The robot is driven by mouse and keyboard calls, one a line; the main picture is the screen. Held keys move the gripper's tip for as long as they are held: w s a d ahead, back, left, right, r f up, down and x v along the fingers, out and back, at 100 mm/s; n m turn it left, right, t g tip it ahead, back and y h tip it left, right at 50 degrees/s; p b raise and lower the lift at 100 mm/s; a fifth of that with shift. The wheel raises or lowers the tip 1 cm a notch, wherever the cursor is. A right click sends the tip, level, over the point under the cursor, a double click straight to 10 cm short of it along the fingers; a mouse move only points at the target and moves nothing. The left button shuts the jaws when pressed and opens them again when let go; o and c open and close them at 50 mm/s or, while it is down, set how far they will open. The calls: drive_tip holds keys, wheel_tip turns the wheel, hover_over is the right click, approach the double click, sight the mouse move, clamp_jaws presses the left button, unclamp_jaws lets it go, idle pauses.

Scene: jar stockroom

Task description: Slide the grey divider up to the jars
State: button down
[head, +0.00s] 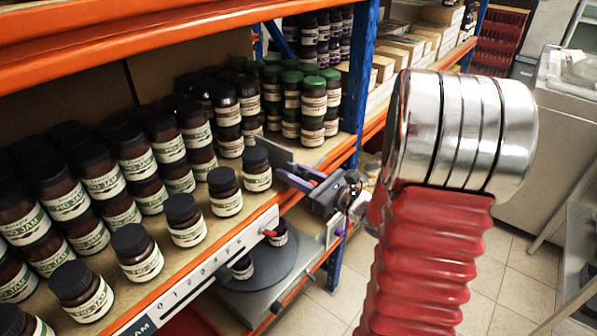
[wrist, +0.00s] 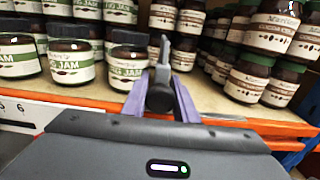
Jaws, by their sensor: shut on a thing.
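The grey divider (head: 283,158) stands on the shelf at the right end of the black-lidded jam jars (head: 225,192). In the wrist view the divider (wrist: 164,55) shows nearly edge-on, and the nearest black-lidded jar (wrist: 129,62) is close on its left. I cannot tell whether they touch. My gripper (head: 318,183), with purple fingers, reaches in from the right over the shelf's front edge. In the wrist view my gripper (wrist: 160,103) is shut on the divider's dark front grip (wrist: 160,88). The divider's far end is partly hidden.
Green-lidded jars (head: 313,98) stand behind and right of the divider. A white numbered strip (head: 215,262) with a red pointer (head: 270,233) runs along the orange shelf edge. A blue upright (head: 357,75) rises near my arm. Below is a round grey plate (head: 290,262) with jars.

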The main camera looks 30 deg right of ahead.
drive_tip(key=shift+s+a, duration=0.1)
drive_tip(key=shift+a, duration=0.2)
drive_tip(key=c, duration=1.7)
unclamp_jaws()
drive_tip(key=shift+o, duration=1.2)
drive_tip(key=shift+d, duration=0.1)
drive_tip(key=v, duration=1.3)
drive_tip(key=shift+s+d, duration=0.2)
drive_tip(key=shift+s, duration=0.15)
drive_tip(key=shift+f, duration=0.1)
